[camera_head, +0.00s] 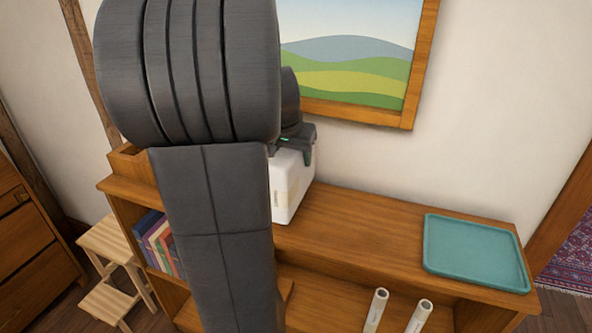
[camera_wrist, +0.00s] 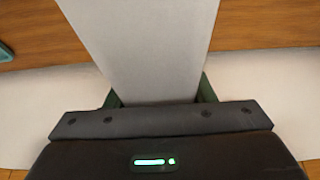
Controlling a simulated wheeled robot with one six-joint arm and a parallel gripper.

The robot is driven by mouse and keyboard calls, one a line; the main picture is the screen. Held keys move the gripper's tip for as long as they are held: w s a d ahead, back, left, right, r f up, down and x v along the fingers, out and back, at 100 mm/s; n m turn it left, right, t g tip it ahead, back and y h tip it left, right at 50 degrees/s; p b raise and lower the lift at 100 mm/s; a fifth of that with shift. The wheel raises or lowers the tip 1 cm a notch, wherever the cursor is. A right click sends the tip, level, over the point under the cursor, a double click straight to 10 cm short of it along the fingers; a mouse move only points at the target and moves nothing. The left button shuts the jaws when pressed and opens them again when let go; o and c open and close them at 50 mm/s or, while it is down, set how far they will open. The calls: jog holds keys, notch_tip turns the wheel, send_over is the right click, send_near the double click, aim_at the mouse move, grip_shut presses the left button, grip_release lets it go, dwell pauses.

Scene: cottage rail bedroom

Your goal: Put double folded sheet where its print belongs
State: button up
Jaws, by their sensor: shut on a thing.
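A white folded sheet (camera_head: 290,188), block-shaped with a small tan mark on its side, is at the shelf top near the wall. My gripper (camera_head: 292,145) is shut on its upper end. In the wrist view the pale sheet (camera_wrist: 150,45) runs away between the two green fingers of my gripper (camera_wrist: 157,97). My arm hides part of the sheet's left side. I cannot tell whether its bottom touches the shelf, and the mark is too small to read.
A teal tray (camera_head: 475,252) lies empty on the right of the wooden shelf unit (camera_head: 360,230). Clear shelf top separates it from the sheet. Books (camera_head: 158,245) and two pale rolls (camera_head: 376,310) are below. A step stool (camera_head: 112,245) stands left; a framed landscape (camera_head: 350,65) hangs above.

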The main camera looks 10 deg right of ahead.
notch_tip(320, 180, down, 3)
jog(key=shift+f+b, duration=0.1)
jog(key=shift+b, duration=1.1)
jog(key=shift+f, duration=0.2)
jog(key=shift+w+d, duration=0.2)
jog(key=shift+d, duration=0.05)
jog(key=shift+s+a, duration=0.1)
jog(key=shift+a, duration=0.1)
jog(key=shift+f+b, duration=0.15)
jog(key=shift+b, duration=0.15)
jog(key=o, duration=1.5)
